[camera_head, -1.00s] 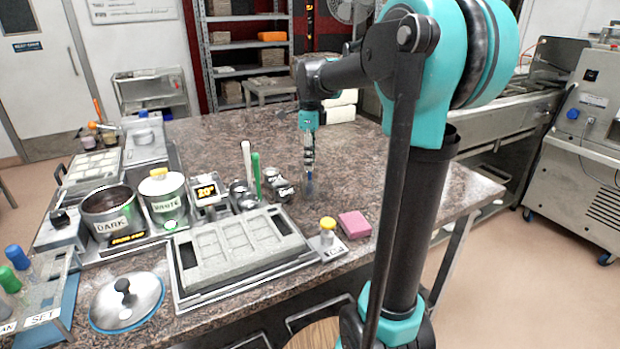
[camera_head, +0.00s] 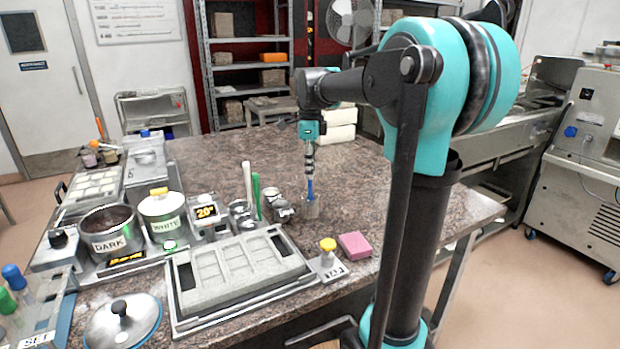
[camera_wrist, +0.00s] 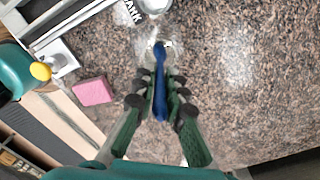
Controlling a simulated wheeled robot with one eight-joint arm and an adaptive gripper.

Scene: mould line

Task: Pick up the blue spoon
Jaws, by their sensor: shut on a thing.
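The blue spoon (camera_wrist: 161,82) is upright between the fingers of my gripper (camera_wrist: 160,103) in the wrist view, which are shut on it. In the head view the blue spoon (camera_head: 309,187) shows just below my gripper (camera_head: 309,172).
Left of the cup stand metal pots with a white and a green handle (camera_head: 257,196). The worktop (camera_head: 375,195) right of and behind the cup is clear.

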